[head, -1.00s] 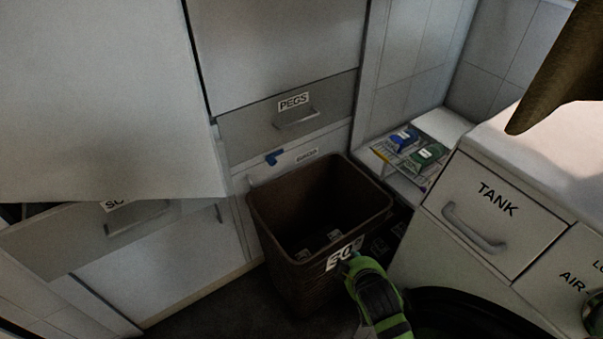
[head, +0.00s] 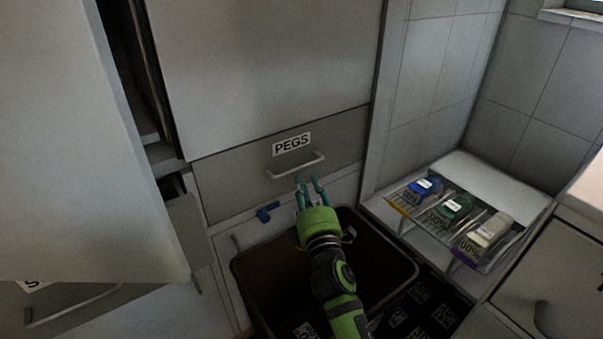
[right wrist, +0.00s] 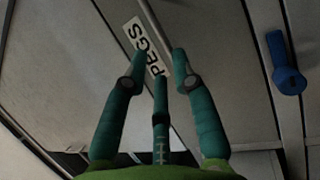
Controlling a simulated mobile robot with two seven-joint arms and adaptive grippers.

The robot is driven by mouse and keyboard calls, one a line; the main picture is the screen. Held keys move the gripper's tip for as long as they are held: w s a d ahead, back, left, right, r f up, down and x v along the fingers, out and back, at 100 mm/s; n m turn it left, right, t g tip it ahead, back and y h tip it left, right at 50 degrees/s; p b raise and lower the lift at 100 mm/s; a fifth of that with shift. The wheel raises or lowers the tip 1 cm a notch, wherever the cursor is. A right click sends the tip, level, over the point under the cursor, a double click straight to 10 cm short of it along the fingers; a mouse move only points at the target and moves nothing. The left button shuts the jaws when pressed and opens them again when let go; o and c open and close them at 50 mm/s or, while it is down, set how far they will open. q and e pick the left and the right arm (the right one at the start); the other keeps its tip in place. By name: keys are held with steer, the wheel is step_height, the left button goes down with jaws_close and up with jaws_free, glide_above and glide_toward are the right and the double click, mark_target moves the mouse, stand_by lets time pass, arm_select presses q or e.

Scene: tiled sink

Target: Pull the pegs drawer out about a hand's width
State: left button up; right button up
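The pegs drawer (head: 235,180) is a grey front with a white PEGS label (head: 292,144) and a pale bar handle (head: 298,167). Its front looks flush with the cabinet. My right gripper (head: 307,182) is just below the handle, its teal fingers apart and pointing up at it. In the right wrist view the gripper (right wrist: 161,55) has its fingers spread, with the label (right wrist: 145,47) and part of the handle (right wrist: 152,18) beyond and between the tips. I cannot tell whether they touch the handle. My left gripper is not in view.
A brown bin (head: 262,285) stands below the drawer, under my right arm. A blue latch-like piece (head: 267,212) is on the panel below the drawer. An open white door (head: 75,130) juts out at left.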

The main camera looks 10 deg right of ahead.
mark_target(302, 167)
steer(key=w, duration=0.4)
steer(key=w+b, duration=0.1)
steer(key=w, duration=0.1)
steer(key=shift+r, duration=0.35)
steer(key=shift+w+r, duration=0.15)
steer(key=shift+w, duration=0.3)
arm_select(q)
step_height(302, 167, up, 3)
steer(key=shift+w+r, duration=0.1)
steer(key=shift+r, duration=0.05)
arm_select(e)
steer(key=shift+c, duration=0.5)
jaws_close()
